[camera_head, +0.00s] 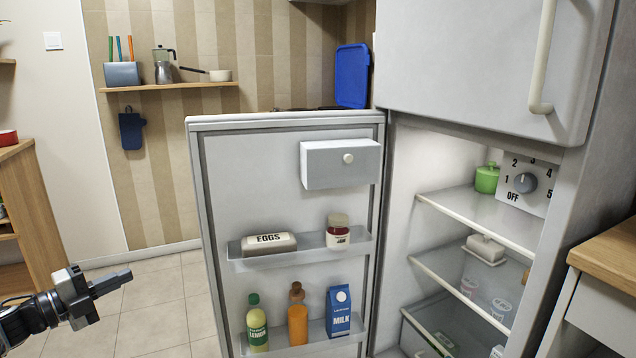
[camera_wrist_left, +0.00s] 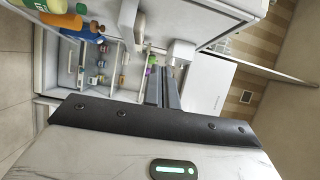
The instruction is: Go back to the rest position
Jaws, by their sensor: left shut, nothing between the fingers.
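My left gripper (camera_head: 112,283) is at the lower left of the head view, shut and empty, with its fingers pointing right. It is apart from the open fridge door (camera_head: 265,185), which stands to its right. In the left wrist view the shut fingers (camera_wrist_left: 162,88) point toward the fridge interior and door. My right gripper is not in view. The task names no other object.
The lit fridge shelves (camera_head: 485,217) are at right. A wooden cabinet (camera_head: 30,205) stands at left. Tiled floor (camera_head: 150,310) is clear beside the gripper.

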